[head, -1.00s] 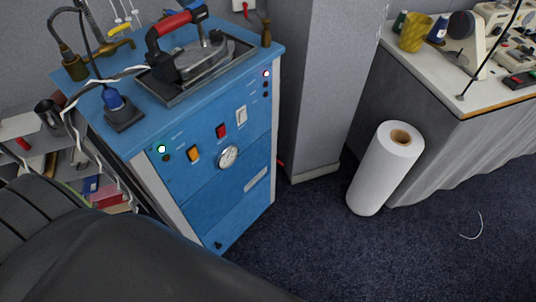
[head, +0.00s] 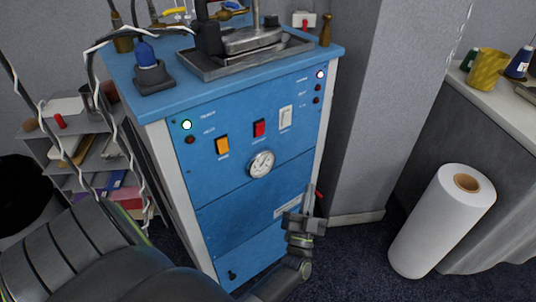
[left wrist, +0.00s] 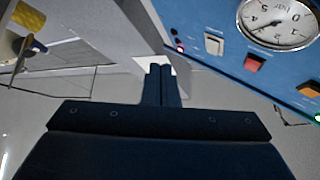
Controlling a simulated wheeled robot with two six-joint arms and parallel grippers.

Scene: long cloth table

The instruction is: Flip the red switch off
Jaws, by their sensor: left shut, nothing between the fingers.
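The red switch (head: 259,128) is on the front panel of a blue steam-iron cabinet (head: 250,225), between an orange switch (head: 222,145) and a white switch (head: 286,117). A round gauge (head: 262,164) is just below it. The red switch also shows at the upper right of the left wrist view (left wrist: 254,63), where the panel appears turned over. My left gripper (head: 304,222) is low in front of the cabinet's right side, below and right of the red switch and apart from it. Its fingers (left wrist: 160,72) are shut and empty. My right gripper is not in view.
A grey pillar (head: 365,130) is close on the right. A white roll (head: 440,225) stands by the cloth table (head: 490,150). Cluttered shelves are on the left.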

